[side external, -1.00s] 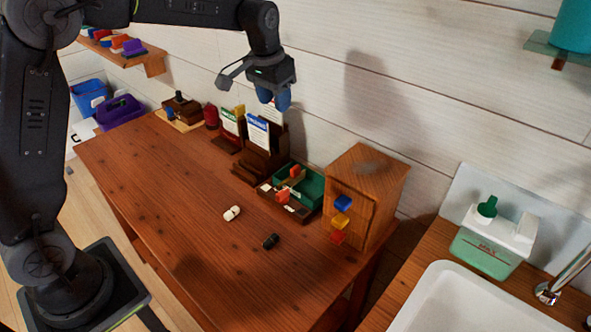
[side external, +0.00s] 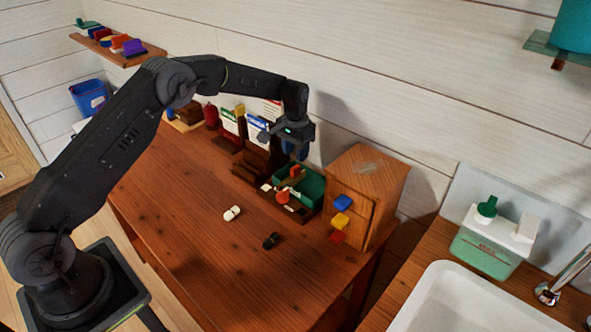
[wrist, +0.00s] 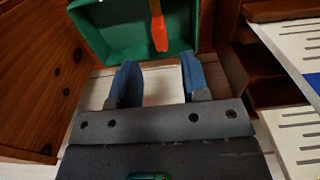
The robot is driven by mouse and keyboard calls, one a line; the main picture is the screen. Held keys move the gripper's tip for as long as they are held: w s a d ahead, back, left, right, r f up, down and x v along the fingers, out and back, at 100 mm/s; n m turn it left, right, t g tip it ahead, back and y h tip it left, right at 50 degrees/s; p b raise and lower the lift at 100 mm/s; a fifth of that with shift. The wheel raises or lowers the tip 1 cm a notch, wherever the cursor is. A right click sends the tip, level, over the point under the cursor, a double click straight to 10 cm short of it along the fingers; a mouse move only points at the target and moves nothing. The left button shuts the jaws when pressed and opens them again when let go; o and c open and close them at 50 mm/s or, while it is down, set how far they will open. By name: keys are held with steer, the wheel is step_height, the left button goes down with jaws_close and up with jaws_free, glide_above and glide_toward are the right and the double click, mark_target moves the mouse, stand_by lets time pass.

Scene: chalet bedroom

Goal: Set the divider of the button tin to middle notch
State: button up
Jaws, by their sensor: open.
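The button tin (side external: 312,190) is an open green box on the table, just left of the wooden cabinet. An orange-red divider tab (side external: 295,171) stands up in it; which notch it is in, I cannot tell. In the wrist view the tin's green wall (wrist: 95,30) and the orange-red tab (wrist: 159,35) show at the top, cut off by the frame. My gripper (side external: 297,151), with blue fingers, is above the back of the tin. In the wrist view the gripper (wrist: 160,64) is open and empty, its fingers apart from the tab.
The wooden cabinet (side external: 362,180) with coloured knobs stands close to the tin's right. A dark wooden card holder (side external: 256,160) with upright cards is close on its left. A white toy car (side external: 232,213) and a black one (side external: 270,240) lie in front.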

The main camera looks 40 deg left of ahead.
mark_target(296, 167)
step_height(296, 167, down, 7)
steer(key=shift+f, duration=0.1)
steer(key=shift+c, duration=0.3)
jaws_close()
steer(key=shift+d, duration=0.1)
stand_by(0.4)
